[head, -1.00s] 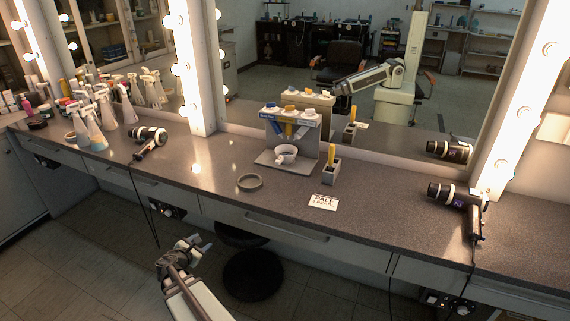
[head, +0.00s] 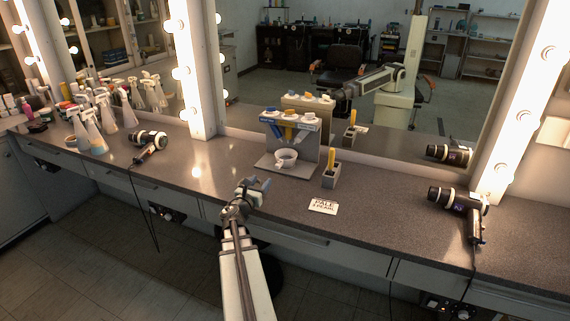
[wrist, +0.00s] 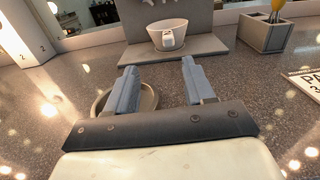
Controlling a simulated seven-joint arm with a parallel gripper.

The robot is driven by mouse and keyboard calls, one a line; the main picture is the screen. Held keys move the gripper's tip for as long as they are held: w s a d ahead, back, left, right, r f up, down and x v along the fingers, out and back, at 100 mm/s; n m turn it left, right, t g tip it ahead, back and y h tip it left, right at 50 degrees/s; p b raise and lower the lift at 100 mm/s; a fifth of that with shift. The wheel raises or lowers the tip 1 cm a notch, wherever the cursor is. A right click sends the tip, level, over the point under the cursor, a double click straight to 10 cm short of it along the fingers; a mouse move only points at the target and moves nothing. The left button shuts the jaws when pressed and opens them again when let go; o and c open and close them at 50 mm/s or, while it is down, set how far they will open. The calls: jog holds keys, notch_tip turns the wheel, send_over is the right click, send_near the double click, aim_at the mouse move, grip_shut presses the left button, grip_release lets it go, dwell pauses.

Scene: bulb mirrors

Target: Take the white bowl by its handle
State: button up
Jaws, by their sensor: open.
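The white bowl (head: 286,158) stands upright on the base of a grey stand (head: 300,171), close to the mirror. In the wrist view the bowl (wrist: 168,32) is ahead, with its small white handle (wrist: 168,41) facing me. My gripper (head: 259,185) is over the front part of the counter, short of the bowl. In the wrist view my gripper (wrist: 160,80) has its two blue-grey fingers spread, with nothing between them. The bowl lies beyond the fingertips, roughly in line with the gap.
A grey ring-like dish (wrist: 148,98) lies under my left finger. A grey holder with a yellow-handled tool (head: 331,177) and a printed card (head: 323,206) stand to the right. Hair dryers (head: 150,142) (head: 460,203) lie at both sides. The mirror backs the counter.

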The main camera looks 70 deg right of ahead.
aim_at(277, 168)
jog(key=shift+s+d+f, duration=0.15)
jog(key=shift+s+d, duration=0.25)
jog(key=shift+s, duration=0.4)
jog(key=shift+s+d, duration=0.1)
jog(key=shift+d, duration=0.15)
jog(key=d, duration=0.8)
jog(key=shift+d, duration=0.1)
jog(key=shift+w+d+f, duration=0.15)
jog(key=shift+w+d, duration=0.05)
jog(key=shift+d, duration=1.1)
jog(key=shift+w+d+f, duration=0.1)
jog(key=shift+w+d, duration=0.05)
jog(key=shift+d, duration=1.1)
grip_shut()
